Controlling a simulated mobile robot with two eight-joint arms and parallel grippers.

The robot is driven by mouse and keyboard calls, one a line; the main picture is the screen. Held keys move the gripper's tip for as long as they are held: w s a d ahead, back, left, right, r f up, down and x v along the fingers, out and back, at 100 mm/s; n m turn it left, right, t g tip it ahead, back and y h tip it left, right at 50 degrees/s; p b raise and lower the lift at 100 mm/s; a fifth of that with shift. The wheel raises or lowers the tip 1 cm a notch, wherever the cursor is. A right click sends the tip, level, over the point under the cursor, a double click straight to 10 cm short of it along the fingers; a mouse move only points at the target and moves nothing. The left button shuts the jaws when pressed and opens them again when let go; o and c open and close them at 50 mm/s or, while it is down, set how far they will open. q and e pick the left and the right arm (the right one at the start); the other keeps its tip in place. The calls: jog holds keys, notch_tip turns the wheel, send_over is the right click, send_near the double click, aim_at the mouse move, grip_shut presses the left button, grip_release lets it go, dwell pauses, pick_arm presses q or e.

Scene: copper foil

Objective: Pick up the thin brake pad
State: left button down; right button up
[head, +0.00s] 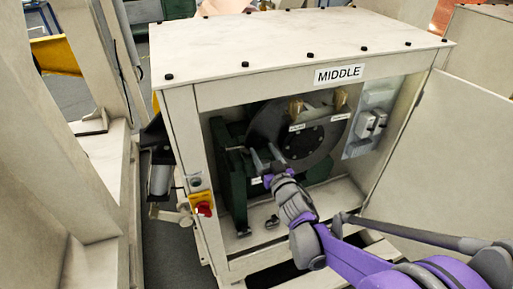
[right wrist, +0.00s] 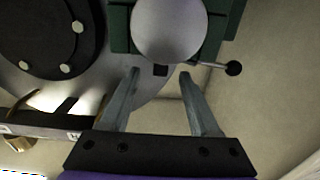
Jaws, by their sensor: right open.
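My right gripper (head: 266,158) reaches into the open machine cabinet marked MIDDLE, in front of the left edge of the dark disc (head: 318,150). In the right wrist view its two grey fingers (right wrist: 159,73) are apart. A small dark block (right wrist: 160,71) shows between and just beyond the fingertips, under a round grey part (right wrist: 168,28); it touches neither finger. I cannot tell whether it is the thin brake pad. Two brass-coloured pieces (head: 296,108) (head: 340,98) with small white labels sit at the top of the disc; the label text is unreadable. My left gripper is out of view.
The cabinet (head: 200,115) has side walls and a floor around my arm, and its door (head: 455,165) stands open at right. A green frame (head: 232,170) stands left of the disc. A dark knob on a rod (right wrist: 233,68) lies right of the fingers.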

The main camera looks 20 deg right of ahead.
aim_at(258, 143)
jog(key=w, duration=0.4)
jog(key=shift+w+d+p, duration=0.1)
jog(key=shift+w+p, duration=0.2)
jog(key=shift+w, duration=0.05)
jog(key=shift+s, duration=0.1)
grip_shut()
